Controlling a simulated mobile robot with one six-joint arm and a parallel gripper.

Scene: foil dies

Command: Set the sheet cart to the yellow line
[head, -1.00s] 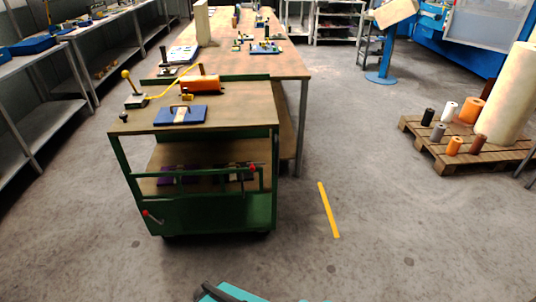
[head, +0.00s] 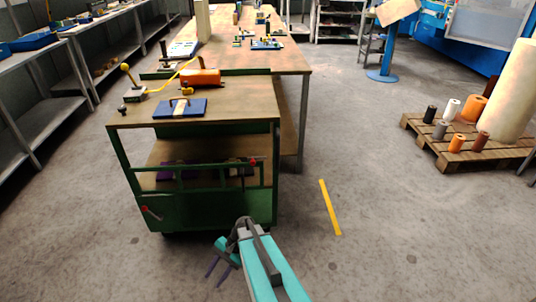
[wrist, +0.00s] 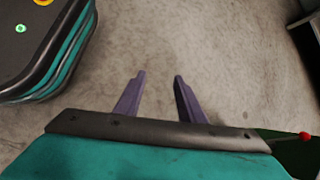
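The sheet cart (head: 200,212) is a green frame with wooden shelves, standing left of centre in the head view. A green push bar with a red knob (head: 253,161) crosses its near side, and a second red-tipped lever (head: 145,208) sits low at its left. The yellow line (head: 330,207) lies on the floor to the right of the cart, apart from it. My gripper (head: 214,270) is in front of the cart's near lower edge, with purple fingers apart and nothing between them. In the wrist view my gripper (wrist: 160,88) is open over bare floor; a red knob (wrist: 305,135) and green part show at right.
A long wooden table (head: 285,62) stands directly behind the cart. A pallet (head: 425,150) with rolls is at the right, and grey shelving (head: 45,115) runs along the left. The floor around the yellow line is clear. A blue plate (head: 180,108) lies on the cart top.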

